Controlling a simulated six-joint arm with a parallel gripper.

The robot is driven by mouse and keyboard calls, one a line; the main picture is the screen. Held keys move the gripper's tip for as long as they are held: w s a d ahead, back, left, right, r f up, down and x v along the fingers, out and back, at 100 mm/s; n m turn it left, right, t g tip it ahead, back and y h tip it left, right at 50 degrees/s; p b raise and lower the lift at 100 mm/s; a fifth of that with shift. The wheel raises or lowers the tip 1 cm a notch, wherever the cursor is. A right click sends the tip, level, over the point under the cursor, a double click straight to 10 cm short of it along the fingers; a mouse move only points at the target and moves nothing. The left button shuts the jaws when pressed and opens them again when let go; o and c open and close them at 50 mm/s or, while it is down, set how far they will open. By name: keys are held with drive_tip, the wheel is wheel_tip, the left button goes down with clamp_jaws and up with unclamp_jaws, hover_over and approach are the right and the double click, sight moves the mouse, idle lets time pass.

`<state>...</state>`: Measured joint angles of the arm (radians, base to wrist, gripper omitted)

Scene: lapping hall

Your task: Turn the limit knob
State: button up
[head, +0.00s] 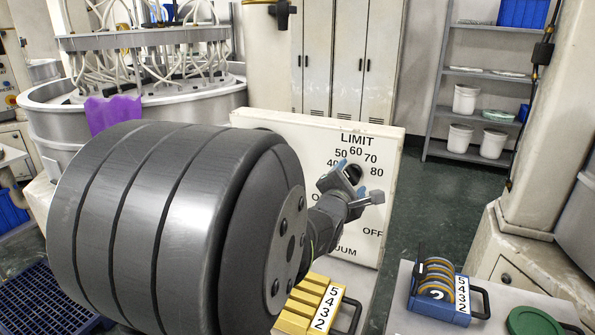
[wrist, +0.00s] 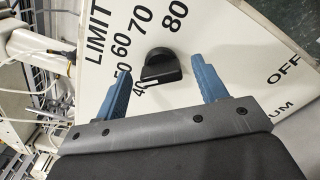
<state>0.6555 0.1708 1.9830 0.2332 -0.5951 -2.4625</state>
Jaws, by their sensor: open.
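The limit knob (wrist: 160,67) is black with a raised grip, on a white panel (wrist: 240,50) under the word LIMIT. Numbers from 40 to 80 curve around it. A pale mark shows on its lower left side, near the 40. In the head view the knob (head: 354,172) is partly hidden by my gripper (head: 356,186). My gripper is open, with blue fingers in front of the panel. In the wrist view the knob appears between the fingertips (wrist: 163,70), with a gap on each side. I cannot tell whether the tips reach its depth.
The panel also carries the word OFF (head: 373,232) and partly hidden lettering ending in UUM. A yellow block set (head: 313,303) and a blue numbered holder (head: 438,292) stand below and to the right. A green disc (head: 535,321) lies nearby.

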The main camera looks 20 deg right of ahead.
drive_tip(key=shift+x, duration=0.9)
drive_tip(key=c, duration=1)
